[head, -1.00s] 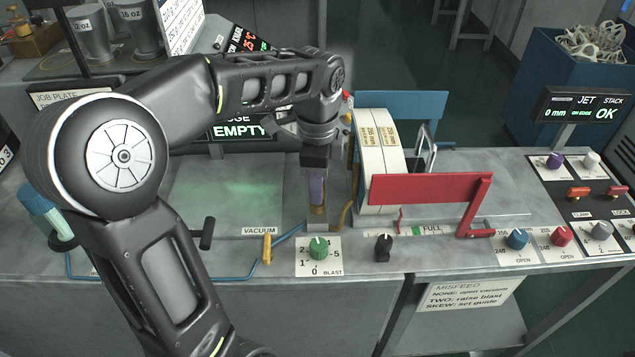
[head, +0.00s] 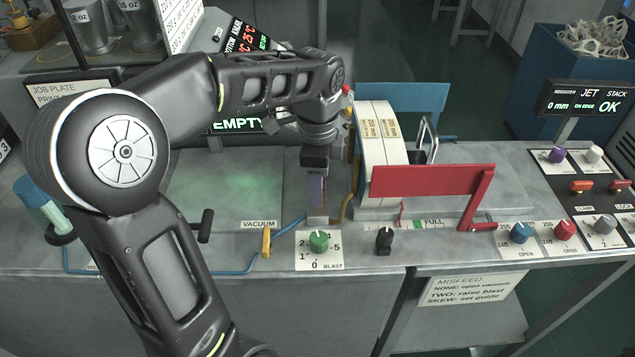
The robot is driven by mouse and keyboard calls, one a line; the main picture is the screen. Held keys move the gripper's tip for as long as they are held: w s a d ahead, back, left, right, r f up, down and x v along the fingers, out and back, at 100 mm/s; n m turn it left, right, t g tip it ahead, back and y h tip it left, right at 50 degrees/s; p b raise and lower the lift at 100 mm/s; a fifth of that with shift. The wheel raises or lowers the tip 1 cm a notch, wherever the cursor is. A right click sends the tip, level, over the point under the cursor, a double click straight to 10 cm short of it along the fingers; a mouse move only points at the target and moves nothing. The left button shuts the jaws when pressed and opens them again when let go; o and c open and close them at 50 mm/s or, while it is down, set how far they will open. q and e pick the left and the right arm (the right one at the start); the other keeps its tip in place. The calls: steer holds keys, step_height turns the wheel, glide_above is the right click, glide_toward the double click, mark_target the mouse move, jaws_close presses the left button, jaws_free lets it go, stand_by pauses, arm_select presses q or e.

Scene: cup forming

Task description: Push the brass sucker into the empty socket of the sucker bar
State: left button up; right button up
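My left gripper (head: 316,168) points straight down over the sucker bar (head: 317,219), near the middle of the bench. The lower end of the purple part meets the top of the small grey block of the bar. The brass end is not visible now, and the socket is hidden beneath it. I cannot tell how deep the sucker sits. My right gripper is not in view.
A green blast knob (head: 319,241) and a yellow vacuum lever (head: 266,242) stand in front. A red guide bar (head: 432,181) and white stack (head: 381,150) stand close on the right. The grey plate (head: 225,190) on the left is clear.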

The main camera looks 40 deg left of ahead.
arm_select(q)
steer(key=shift+o, duration=0.8)
step_height(320, 180, up, 8)
steer(key=shift+f+p, duration=0.1)
steer(key=shift+p, duration=0.35)
stand_by(0.5)
